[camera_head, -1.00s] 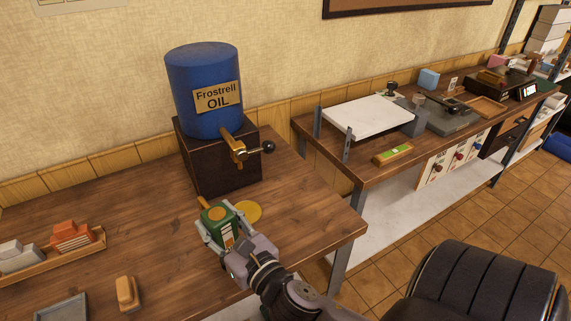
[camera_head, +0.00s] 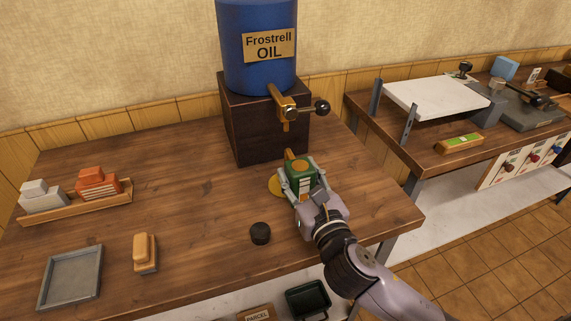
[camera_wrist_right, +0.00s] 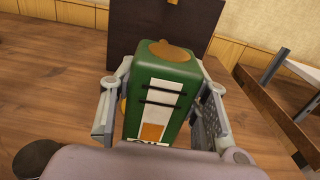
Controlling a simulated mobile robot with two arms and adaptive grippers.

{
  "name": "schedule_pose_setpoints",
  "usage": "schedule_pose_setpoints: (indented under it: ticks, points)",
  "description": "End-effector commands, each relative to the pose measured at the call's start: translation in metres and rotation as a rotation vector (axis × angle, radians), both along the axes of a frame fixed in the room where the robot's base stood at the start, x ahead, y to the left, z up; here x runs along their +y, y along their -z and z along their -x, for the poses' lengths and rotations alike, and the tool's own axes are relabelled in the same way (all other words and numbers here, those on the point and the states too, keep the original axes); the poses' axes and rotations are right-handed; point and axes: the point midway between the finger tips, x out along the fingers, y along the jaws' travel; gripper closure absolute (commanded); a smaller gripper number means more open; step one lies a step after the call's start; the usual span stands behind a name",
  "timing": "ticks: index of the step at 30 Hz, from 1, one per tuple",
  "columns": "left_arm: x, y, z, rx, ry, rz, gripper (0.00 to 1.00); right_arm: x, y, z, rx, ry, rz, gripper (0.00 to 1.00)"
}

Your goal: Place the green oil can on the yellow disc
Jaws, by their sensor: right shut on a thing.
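The green oil can (camera_head: 299,173), with an orange round top and a striped label, is held upright in my right gripper (camera_head: 301,186). The gripper's fingers are shut on either side of the can, which also shows in the right wrist view (camera_wrist_right: 160,95). The yellow disc (camera_head: 274,186) lies on the table, its left part showing just left of the can; the rest is hidden behind the can and fingers. I cannot tell whether the can's base touches the disc or the table. My left gripper is not in view.
A blue oil drum (camera_head: 258,60) stands on a dark box (camera_head: 262,130) with a brass tap (camera_head: 284,105) just behind the can. A black cap (camera_head: 260,233) lies in front of the disc. A tray (camera_head: 80,208), brush (camera_head: 145,253) and grey tray (camera_head: 70,277) sit left.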

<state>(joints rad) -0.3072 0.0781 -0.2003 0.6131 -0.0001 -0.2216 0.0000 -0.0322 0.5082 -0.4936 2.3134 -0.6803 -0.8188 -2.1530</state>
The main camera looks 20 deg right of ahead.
Motion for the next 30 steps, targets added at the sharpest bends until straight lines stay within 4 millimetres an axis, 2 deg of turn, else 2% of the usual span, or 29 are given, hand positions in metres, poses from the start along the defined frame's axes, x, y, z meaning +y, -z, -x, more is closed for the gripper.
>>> schedule_pose_setpoints:
  ticks: [1,3,6,10,14,21,30]
  points:
    - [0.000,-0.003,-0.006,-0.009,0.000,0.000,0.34,0.000,-0.004,-0.016,-0.006,0.002,-0.001,0.96]
    - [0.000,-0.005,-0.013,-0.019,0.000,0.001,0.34,0.001,-0.004,-0.034,-0.006,0.002,-0.002,0.96]
    - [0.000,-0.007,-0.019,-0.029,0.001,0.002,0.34,0.002,-0.004,-0.058,-0.006,0.001,-0.002,0.96]
    - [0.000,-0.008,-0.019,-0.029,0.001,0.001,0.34,0.003,-0.002,-0.077,-0.004,0.000,-0.001,0.96]
    - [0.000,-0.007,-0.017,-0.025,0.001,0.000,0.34,0.003,0.001,-0.084,-0.002,0.000,-0.001,0.96]
    - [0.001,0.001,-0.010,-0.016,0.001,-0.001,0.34,0.003,0.033,-0.084,0.000,0.000,-0.002,0.96]
    - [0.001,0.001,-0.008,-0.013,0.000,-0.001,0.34,0.003,0.034,-0.084,-0.003,-0.002,0.000,0.96]
